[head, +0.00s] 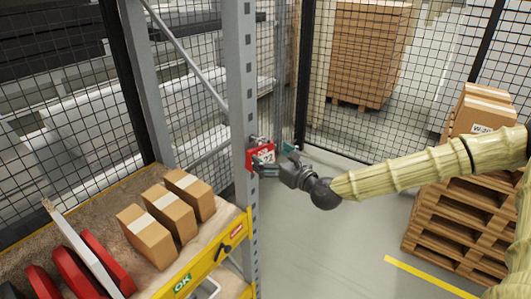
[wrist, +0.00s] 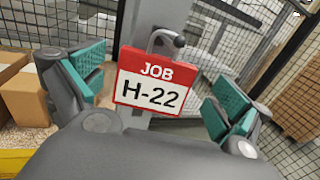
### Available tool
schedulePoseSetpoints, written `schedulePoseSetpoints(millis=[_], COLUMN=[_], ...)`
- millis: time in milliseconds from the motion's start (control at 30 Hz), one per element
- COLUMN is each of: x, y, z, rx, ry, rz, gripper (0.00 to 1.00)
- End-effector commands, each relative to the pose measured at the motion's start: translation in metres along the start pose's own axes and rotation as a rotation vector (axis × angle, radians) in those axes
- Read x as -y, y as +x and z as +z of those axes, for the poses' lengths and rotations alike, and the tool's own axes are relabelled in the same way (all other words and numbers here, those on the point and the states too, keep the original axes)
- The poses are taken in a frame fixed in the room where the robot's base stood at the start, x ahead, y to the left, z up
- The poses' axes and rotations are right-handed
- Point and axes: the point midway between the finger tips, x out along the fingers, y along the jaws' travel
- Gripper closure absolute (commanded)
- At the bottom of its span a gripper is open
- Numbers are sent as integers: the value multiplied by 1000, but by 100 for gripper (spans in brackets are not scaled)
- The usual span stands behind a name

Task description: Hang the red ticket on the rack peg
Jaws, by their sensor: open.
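The red ticket (wrist: 148,83), marked "JOB H-22", hangs upright by its grey loop at the rack post in the wrist view. The dark peg (wrist: 176,40) passes by the loop at its top right. In the head view the ticket (head: 261,156) shows at the front of the grey rack post (head: 243,110). My gripper (wrist: 158,95) is open, with its teal-padded fingers spread to the left and right of the ticket, apart from it. In the head view my gripper (head: 274,160) is beside the ticket, partly overlapping it.
Cardboard boxes (head: 146,236) stand on the shelf with the yellow front beam (head: 205,258), left of the post. Black mesh fencing (head: 350,100) runs behind. Stacked pallets (head: 450,215) with boxes stand at right. The floor (head: 320,240) below my arm is clear.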

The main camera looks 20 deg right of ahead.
Motion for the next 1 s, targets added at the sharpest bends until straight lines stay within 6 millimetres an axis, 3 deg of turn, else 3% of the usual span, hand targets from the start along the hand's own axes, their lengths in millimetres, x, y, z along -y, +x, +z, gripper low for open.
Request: schedulePoseSetpoints(millis=[600, 1000], x=[1, -1], y=[-73, -86], z=[0, -1], rx=[1, -1], ry=[2, 0], rz=[-2, 1], gripper=[0, 0])
